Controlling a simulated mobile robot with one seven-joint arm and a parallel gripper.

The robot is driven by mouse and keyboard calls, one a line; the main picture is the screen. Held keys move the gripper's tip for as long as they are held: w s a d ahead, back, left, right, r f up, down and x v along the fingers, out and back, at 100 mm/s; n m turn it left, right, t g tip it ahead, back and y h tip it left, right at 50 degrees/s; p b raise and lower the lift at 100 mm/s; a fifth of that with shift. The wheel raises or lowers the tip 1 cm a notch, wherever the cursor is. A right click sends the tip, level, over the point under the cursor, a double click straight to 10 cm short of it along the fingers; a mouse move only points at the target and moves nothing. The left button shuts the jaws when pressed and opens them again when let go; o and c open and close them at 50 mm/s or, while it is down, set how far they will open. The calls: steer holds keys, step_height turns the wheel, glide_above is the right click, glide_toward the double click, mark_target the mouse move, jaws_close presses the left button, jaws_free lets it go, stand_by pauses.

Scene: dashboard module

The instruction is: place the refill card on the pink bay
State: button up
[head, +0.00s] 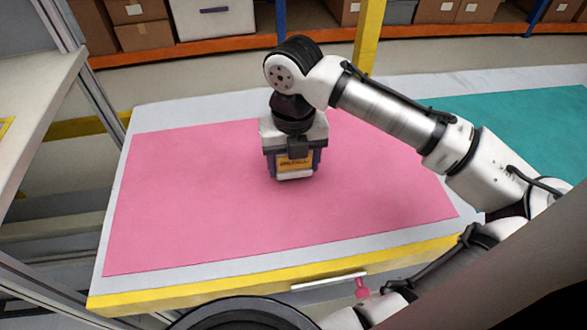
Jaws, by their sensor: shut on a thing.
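The pink bay (190,210) is a large flat pink area covering most of the light grey table top in the head view. My gripper (293,168) points down over its upper middle part. It is shut on the refill card (295,161), a small piece with a yellow-orange printed label and a pale lower edge. The fingers hide the card's sides, and the gripper body hides its top. The card is over or on the pink surface; I cannot tell whether it touches it.
A teal area (520,125) lies to the right, beyond my arm. The table has a yellow front edge (270,275) with a white handle (328,281). A grey shelf frame (40,100) stands at left, and boxes on an orange rack (190,50) are behind. The pink surface around the gripper is clear.

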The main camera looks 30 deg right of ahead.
steer(key=shift+f, duration=1.1)
steer(key=shift+f, duration=0.1)
steer(key=o, duration=1)
step_height(320, 180, up, 12)
steer(key=shift+r+p, duration=0.15)
steer(key=shift+p, duration=0.75)
